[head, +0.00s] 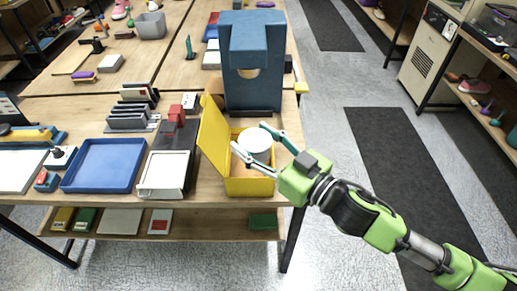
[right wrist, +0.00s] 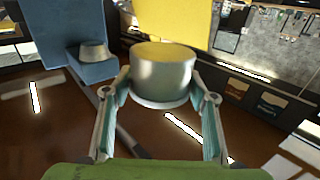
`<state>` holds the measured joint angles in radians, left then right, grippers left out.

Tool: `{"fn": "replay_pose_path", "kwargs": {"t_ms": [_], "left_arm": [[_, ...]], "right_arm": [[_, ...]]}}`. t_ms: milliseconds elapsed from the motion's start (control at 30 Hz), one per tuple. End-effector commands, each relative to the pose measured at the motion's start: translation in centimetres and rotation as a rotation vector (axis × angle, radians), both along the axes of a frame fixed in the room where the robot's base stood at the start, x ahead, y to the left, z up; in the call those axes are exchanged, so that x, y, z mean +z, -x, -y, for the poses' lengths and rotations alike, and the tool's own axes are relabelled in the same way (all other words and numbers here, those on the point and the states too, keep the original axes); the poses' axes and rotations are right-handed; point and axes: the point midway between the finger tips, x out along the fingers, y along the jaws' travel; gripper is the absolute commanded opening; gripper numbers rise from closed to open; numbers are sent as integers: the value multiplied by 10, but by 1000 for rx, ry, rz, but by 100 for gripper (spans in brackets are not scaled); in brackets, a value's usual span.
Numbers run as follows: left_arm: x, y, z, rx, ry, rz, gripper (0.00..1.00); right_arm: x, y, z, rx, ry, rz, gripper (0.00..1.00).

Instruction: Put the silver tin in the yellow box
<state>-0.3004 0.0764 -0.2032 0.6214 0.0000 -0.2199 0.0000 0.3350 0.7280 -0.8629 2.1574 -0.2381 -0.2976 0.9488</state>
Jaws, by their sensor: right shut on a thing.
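The silver tin (head: 255,140) shows as a pale round lid and side at the opening of the yellow box (head: 250,187), whose lid stands open on the left. My right gripper (head: 262,142) reaches in from the right and is shut on the tin. In the right wrist view the tin (right wrist: 161,75) sits between the two fingers, its metal side plain to see. Its height above the box floor cannot be told. A yellow panel (right wrist: 172,20) shows behind it. My left gripper is not in view.
A tall blue machine (head: 252,60) stands just behind the box. To the left are a white-topped tray (head: 165,172), a blue tray (head: 103,165) and a rack of grey plates (head: 132,118). The table's right edge is close to the box; open floor lies beyond.

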Motion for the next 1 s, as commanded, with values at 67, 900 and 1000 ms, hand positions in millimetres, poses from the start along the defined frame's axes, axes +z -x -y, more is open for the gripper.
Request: {"fn": "replay_pose_path", "kwargs": {"t_ms": [67, 900, 1000], "left_arm": [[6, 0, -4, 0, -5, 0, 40], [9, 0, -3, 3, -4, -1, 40], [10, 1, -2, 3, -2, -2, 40]], "right_arm": [[-6, -20, 3, -3, 4, 2, 29], [-99, -111, 14, -1, -4, -5, 29], [-112, -111, 14, -1, -4, -4, 29]]}}
